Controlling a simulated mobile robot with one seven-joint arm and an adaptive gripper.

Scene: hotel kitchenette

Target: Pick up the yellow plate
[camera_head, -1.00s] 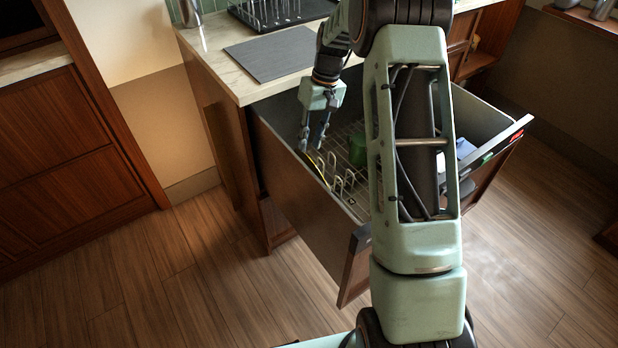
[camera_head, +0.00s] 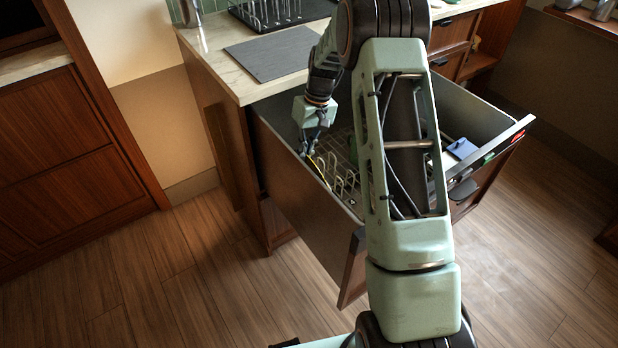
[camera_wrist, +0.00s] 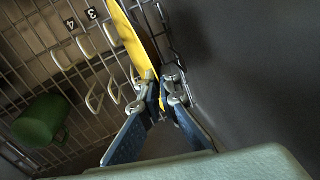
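The yellow plate (camera_wrist: 131,38) stands on edge in the wire rack (camera_wrist: 40,85) inside the open drawer, close to the drawer's side wall. In the head view only a thin yellow edge of the plate (camera_head: 318,169) shows. My gripper (camera_wrist: 161,88) is down in the drawer with its fingertips on either side of the plate's near edge, closed onto it. A bit of yellow shows between the fingertips. In the head view my gripper (camera_head: 308,151) is at the drawer's left side, and my arm hides part of the drawer.
A green cup (camera_wrist: 42,120) is in the rack, left of my gripper in the wrist view. White prongs (camera_head: 345,183) stand beside the plate. A blue item (camera_head: 462,148) lies at the drawer's right. The counter (camera_head: 215,62) with a grey mat (camera_head: 272,54) is behind.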

